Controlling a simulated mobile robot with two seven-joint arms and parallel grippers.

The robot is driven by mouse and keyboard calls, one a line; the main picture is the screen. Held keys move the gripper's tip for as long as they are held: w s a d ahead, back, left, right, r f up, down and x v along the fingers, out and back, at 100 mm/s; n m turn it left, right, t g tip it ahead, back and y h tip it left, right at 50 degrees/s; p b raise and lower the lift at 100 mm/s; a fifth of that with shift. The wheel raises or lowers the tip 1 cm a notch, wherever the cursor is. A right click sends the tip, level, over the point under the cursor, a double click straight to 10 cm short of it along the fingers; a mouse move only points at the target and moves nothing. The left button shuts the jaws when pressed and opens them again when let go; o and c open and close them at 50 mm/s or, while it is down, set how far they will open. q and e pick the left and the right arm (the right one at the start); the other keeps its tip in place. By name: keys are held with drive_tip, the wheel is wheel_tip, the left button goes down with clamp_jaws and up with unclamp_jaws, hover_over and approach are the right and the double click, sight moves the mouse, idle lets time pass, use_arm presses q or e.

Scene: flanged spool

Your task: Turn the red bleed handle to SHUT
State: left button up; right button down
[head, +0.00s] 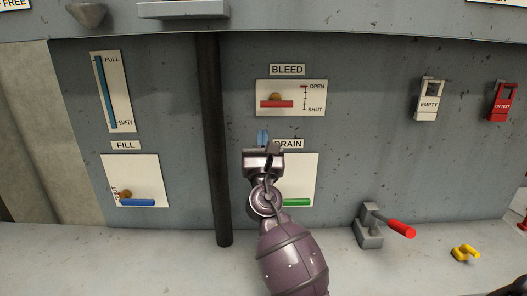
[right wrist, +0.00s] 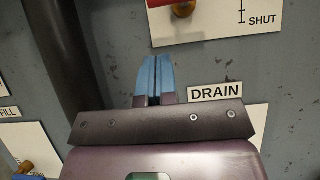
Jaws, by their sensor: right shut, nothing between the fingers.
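The red bleed handle (head: 277,104) lies about level on a white plate (head: 318,97) under the BLEED label, with a brass knob at its middle. Its right end is beside the lower part of a scale marked OPEN at the top and SHUT at the bottom. In the right wrist view only part of the red handle (right wrist: 160,3) shows at the top edge. My right gripper (head: 263,137) is just below the bleed plate, apart from the handle. Its blue fingers (right wrist: 155,76) are together and empty. My left gripper is not in view.
The drain plate with a green handle (head: 296,202) is partly hidden behind my right arm. A dark vertical pipe (head: 211,150) stands left of the bleed plate. The fill plate with a blue handle (head: 138,202) is farther left. A red-handled lever (head: 400,228) is at lower right.

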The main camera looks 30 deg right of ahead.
sight(276, 103)
drive_tip(key=r, duration=0.1)
drive_tip(key=w+r+p, duration=0.1)
drive_tip(key=r, duration=0.1)
drive_tip(key=d+r+p, duration=0.1)
drive_tip(key=shift+w+r, duration=0.3)
drive_tip(key=shift+w, duration=0.05)
drive_tip(key=shift+m+h, duration=0.4)
drive_tip(key=shift+m, duration=0.1)
